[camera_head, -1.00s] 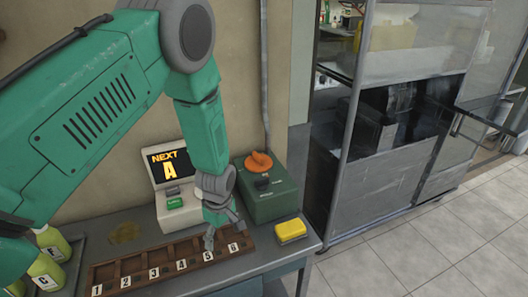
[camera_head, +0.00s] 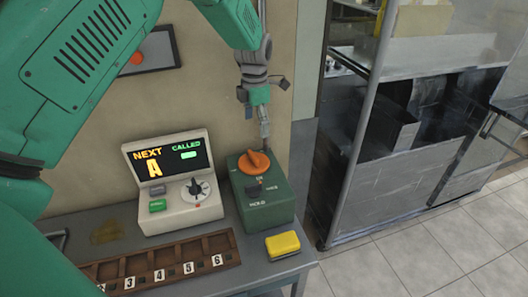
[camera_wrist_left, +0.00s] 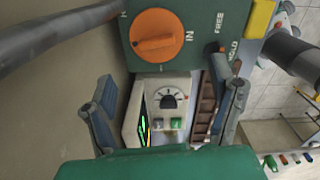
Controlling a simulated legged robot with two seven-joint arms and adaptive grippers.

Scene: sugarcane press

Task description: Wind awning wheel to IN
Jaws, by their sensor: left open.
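The orange wheel (camera_head: 254,162) sits on top of a green box (camera_head: 268,210) at the back right of the bench. In the left wrist view the wheel (camera_wrist_left: 157,34) has a raised bar and an "IN" label to its right. A black switch (camera_head: 260,188) is on the box, with "FREE" and "HOLD" lettering in the wrist view. My left gripper (camera_head: 262,90) is open and empty, above and behind the wheel, apart from it. Its two spread fingers show in the left wrist view (camera_wrist_left: 170,92). My right gripper is out of view.
A console (camera_head: 178,205) with a lit "NEXT A / CALLED" screen and dial stands left of the box. A numbered wooden rack (camera_head: 160,262) and a yellow block (camera_head: 283,244) lie in front. A grey metal cabinet (camera_head: 365,190) stands to the right.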

